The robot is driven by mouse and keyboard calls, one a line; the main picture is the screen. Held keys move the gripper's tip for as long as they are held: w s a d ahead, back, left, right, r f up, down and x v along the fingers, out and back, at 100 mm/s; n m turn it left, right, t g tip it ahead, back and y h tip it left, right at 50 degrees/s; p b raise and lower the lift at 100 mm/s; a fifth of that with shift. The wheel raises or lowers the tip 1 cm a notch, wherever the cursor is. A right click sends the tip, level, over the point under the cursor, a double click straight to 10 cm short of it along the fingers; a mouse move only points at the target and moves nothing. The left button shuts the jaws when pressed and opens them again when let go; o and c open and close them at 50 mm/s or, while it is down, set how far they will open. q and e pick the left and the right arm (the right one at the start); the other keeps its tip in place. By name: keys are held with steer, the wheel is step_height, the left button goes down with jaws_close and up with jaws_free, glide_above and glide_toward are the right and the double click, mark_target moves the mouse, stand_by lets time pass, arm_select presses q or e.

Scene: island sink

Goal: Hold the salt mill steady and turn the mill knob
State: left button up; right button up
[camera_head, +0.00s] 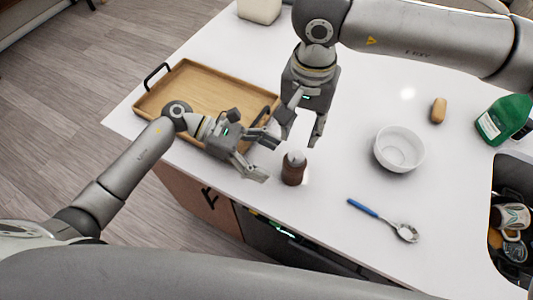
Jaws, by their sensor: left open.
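The salt mill (292,174), a small dark brown body with a grey knob (295,157) on top, stands upright on the white counter near its front edge. My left gripper (264,158) is just to the left of the mill, open, with its fingers pointing toward it and a gap between. My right gripper (300,134) points down above and slightly behind the mill. Its fingers are apart, with nothing seen between them, and appear not to touch the knob.
A wooden tray (190,80) with black handles lies at the left, behind my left arm. A white bowl (399,149), a blue-handled spoon (375,215), a brown oval item (438,110) and a green bottle (503,119) are to the right. A sink with dishes (512,215) is far right.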

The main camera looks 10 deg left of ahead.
mark_target(294, 169)
arm_select(q)
steer(key=shift+w+d+f, duration=0.1)
steer(key=shift+w+f, duration=0.05)
steer(key=shift+w, duration=0.05)
steer(key=shift+d+f, duration=0.15)
steer(key=shift+d, duration=0.1)
steer(key=x, duration=0.6)
steer(key=shift+d+f, duration=0.2)
steer(key=shift+d, duration=0.2)
